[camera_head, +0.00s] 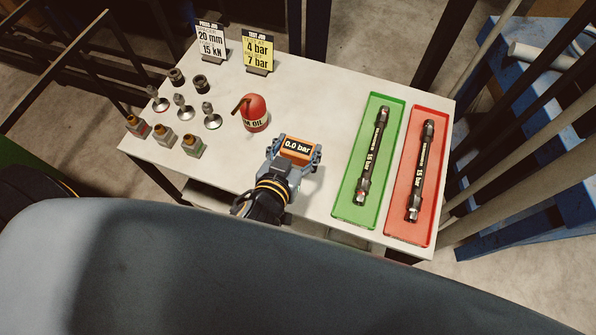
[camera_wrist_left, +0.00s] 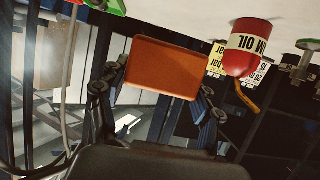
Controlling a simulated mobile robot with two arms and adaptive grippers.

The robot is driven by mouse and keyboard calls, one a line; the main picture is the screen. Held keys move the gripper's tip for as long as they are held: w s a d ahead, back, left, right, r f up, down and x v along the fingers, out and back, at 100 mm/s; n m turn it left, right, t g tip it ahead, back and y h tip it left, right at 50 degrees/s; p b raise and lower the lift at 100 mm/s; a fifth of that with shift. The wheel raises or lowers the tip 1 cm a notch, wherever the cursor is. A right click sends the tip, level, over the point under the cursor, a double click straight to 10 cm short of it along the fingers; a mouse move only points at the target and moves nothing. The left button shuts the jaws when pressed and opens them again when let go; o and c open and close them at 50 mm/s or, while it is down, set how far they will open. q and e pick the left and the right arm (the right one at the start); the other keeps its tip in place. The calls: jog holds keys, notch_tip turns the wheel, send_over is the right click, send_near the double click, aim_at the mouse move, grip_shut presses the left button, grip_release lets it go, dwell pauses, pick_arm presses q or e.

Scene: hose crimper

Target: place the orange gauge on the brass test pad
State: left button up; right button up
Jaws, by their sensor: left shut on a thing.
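The orange gauge (camera_head: 297,149) has a dark display reading "0.0 bar". My left gripper (camera_head: 295,154) is shut on it, with one finger on each side, over the front middle part of the table. In the left wrist view the orange gauge (camera_wrist_left: 162,68) shows as an orange block between the two fingers of my left gripper (camera_wrist_left: 160,85). I cannot tell from these frames whether it touches the table. I cannot make out the brass test pad in either view. My right gripper is not in view.
A red oil can (camera_head: 254,113) stands behind and left of the gauge. A green tray (camera_head: 345,206) and a red tray (camera_head: 400,226), each with a hose, lie to the right. Several small fittings and blocks (camera_head: 193,145) stand at left. Two signs (camera_head: 258,52) stand at the back.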

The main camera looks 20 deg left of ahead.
pick_arm(q)
notch_tip(320, 180, down, 10)
jog(key=shift+d+r+b, duration=0.1)
jog(key=shift+r+b, duration=0.05)
jog(key=shift+b, duration=0.15)
dwell(0.5)
jog(key=shift+f, duration=0.2)
jog(key=o, duration=1.4)
jog(key=shift+s, duration=0.15)
